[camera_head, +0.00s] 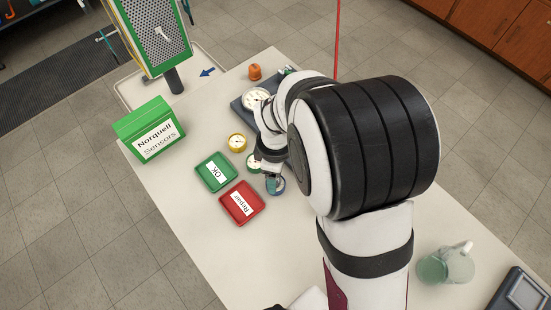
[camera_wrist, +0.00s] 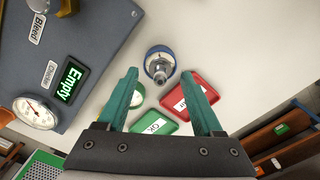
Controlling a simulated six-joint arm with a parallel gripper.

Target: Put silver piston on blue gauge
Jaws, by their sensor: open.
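The blue gauge (camera_wrist: 150,70) lies on the table in the wrist view, a round piece with a blue rim. The silver piston (camera_wrist: 160,72) shows within its rim, seemingly standing on it. My gripper (camera_wrist: 159,78) is open, with one teal finger on each side of the piston in the picture. The fingers look clear of it, but I cannot tell the height between them. In the head view, the blue gauge (camera_head: 278,186) lies just beside my gripper (camera_head: 271,174), right of the red tray. The piston is hard to make out there.
The red Repair tray (camera_head: 241,203) and green OK tray (camera_head: 216,171) lie left of the gripper. A green-rimmed gauge (camera_head: 253,163) and a yellow gauge (camera_head: 237,142) are close by. The grey test bench (camera_wrist: 75,60) with its dial stands near. A glass jug (camera_head: 447,265) stands at the right.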

